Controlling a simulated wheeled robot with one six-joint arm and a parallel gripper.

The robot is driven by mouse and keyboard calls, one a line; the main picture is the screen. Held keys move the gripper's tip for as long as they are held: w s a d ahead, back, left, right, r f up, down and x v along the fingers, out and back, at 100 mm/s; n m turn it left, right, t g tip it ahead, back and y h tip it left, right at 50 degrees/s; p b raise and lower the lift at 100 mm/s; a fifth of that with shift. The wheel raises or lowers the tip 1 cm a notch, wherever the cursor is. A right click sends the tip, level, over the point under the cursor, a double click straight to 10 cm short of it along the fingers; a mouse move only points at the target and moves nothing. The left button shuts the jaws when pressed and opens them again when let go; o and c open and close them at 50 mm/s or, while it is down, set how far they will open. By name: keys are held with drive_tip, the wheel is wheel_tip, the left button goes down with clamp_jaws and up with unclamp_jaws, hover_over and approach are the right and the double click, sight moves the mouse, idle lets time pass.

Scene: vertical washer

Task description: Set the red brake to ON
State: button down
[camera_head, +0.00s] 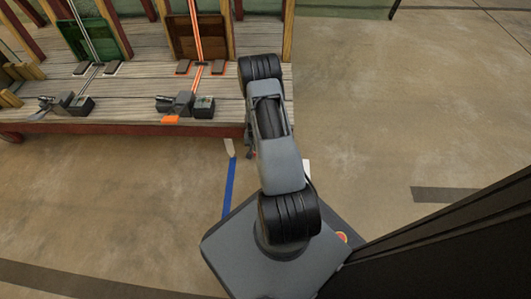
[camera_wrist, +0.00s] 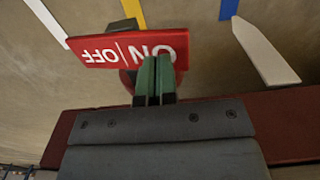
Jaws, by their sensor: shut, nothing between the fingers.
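The red ON/OFF plate (camera_wrist: 105,50) of the brake shows upside down in the wrist view, with OFF on the left and ON on the right. A dark piece (camera_wrist: 122,26) shows at the plate's far edge, above the OFF side near the dividing line. I cannot tell whether it is a lever. A rounded red part (camera_wrist: 127,80) shows beside the fingers. My gripper (camera_wrist: 154,62) is shut and empty, its green fingertips overlapping the lower edge of the ON side. I cannot tell whether they touch it. In the head view my arm hides the fingers.
A wooden deck (camera_head: 140,108) with a dark red edge carries a green panel (camera_head: 95,40), a brown panel (camera_head: 200,37) and grey mechanisms. A white pointed piece (camera_wrist: 264,50) shows right of the plate. Blue tape (camera_head: 229,185) marks the floor. Open concrete lies to the right.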

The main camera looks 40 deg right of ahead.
drive_tip(key=shift+f+b, duration=0.8)
drive_tip(key=shift+f, duration=0.35)
idle(0.4)
drive_tip(key=shift+r+p, duration=2.6)
drive_tip(key=shift+r, duration=0.95)
drive_tip(key=shift+r, duration=0.1)
drive_tip(key=w+a+r+n+t+p, duration=0.1)
drive_tip(key=a+r+p, duration=0.35)
drive_tip(key=r, duration=0.95)
drive_tip(key=w+a+r+n+p, duration=0.1)
drive_tip(key=a+r+n+p, duration=0.1)
drive_tip(key=r+p, duration=0.8)
drive_tip(key=w+a+r+n+t+p, duration=0.1)
drive_tip(key=a+r+p, duration=0.2)
drive_tip(key=r, duration=1.4)
drive_tip(key=s+a+r+n+p, duration=0.1)
drive_tip(key=s+a+r+p, duration=0.3)
drive_tip(key=r, duration=0.7)
drive_tip(key=s+a+r+n+t+p, duration=0.1)
drive_tip(key=s+r+p, duration=0.5)
drive_tip(key=r, duration=0.6)
drive_tip(key=s+a+r+n+p, duration=0.3)
drive_tip(key=s+a+r+p, duration=0.2)
drive_tip(key=r+p, duration=0.4)
wheel_tip(320, 180, up, 3)
drive_tip(key=shift+s+a+f+t, duration=0.1)
drive_tip(key=shift+s+a+t, duration=0.2)
drive_tip(key=shift+a, duration=0.5)
